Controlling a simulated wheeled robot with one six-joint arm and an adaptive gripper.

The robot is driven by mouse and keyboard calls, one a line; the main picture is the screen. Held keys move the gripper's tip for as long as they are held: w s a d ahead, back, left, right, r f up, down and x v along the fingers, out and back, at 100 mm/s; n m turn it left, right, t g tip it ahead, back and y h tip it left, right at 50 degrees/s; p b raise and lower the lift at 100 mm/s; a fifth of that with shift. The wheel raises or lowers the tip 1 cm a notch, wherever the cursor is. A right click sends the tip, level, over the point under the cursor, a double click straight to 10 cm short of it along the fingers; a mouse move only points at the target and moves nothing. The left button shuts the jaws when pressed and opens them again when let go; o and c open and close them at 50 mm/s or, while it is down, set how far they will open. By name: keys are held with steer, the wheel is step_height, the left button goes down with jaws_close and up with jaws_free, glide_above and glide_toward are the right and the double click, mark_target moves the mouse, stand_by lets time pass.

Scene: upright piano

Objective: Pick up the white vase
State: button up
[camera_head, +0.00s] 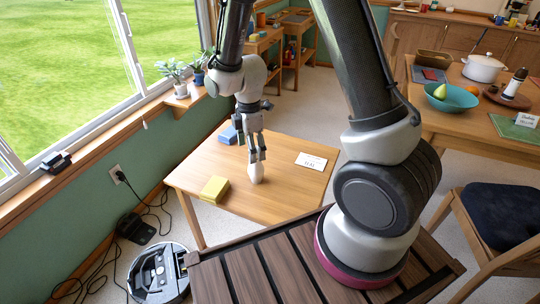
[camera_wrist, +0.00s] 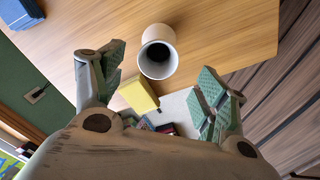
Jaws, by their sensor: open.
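The white vase (camera_head: 256,173) stands upright on the small wooden table (camera_head: 290,182). In the wrist view, the vase (camera_wrist: 158,62) shows its round rim and dark opening from above, between the fingertips. My gripper (camera_head: 257,155) points down at the vase, with its fingertips at about the height of the vase's top. In the wrist view, my gripper (camera_wrist: 163,60) is open, with one green-padded finger on each side of the vase and a visible gap to both. The head view hides part of the vase behind the fingers.
A yellow box (camera_head: 214,189) lies near the vase, and a blue box (camera_head: 229,135) lies farther back. A robot vacuum (camera_head: 158,272) and cables are on the floor at left.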

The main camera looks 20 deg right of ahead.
mark_target(256, 165)
steer(key=f, duration=0.3)
steer(key=d+f, duration=0.1)
steer(key=f, duration=0.5)
steer(key=shift+w+d, duration=0.15)
steer(key=shift+w, duration=0.2)
steer(key=shift+r, duration=0.1)
steer(key=c, duration=1.2)
